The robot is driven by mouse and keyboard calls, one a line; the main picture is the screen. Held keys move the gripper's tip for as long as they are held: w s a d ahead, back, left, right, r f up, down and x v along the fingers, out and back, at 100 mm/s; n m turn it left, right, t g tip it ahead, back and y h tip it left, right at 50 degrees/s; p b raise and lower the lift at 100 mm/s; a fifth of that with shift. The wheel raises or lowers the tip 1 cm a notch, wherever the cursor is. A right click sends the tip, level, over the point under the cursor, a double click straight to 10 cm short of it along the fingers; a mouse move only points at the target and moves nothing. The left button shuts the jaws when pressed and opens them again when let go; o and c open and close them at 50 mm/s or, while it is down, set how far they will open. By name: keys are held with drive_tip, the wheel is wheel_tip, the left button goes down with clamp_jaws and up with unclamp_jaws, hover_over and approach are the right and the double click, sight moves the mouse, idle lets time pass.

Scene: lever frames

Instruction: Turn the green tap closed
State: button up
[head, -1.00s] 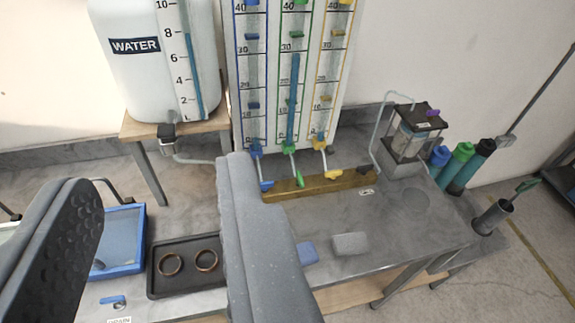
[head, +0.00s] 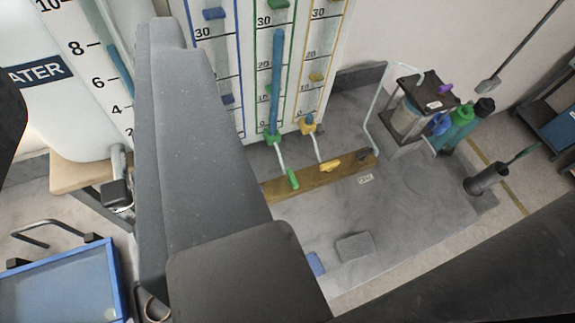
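The dark left finger shows only at the left edge. The large grey right finger stands left of the green tap, apart from it in the picture, and hides the blue tap. Nothing shows held between the fingers.
The yellow tap (head: 309,126) with its yellow grip (head: 329,165) is just right of the green one. The wooden bar (head: 350,171) runs below the taps. A lantern-like device (head: 408,115) and bottles (head: 461,125) stand farther right. The grey bench (head: 405,205) has clear room.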

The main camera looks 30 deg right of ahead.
drive_tip(key=shift+s, duration=0.1)
drive_tip(key=g+p, duration=0.9)
drive_tip(key=g, duration=0.2)
hover_over(293, 177)
drive_tip(key=s, duration=0.5)
wheel_tip(293, 177, down, 44)
drive_tip(key=p+x, duration=0.2)
drive_tip(key=x, duration=1)
drive_tip(key=shift+f, duration=0.4)
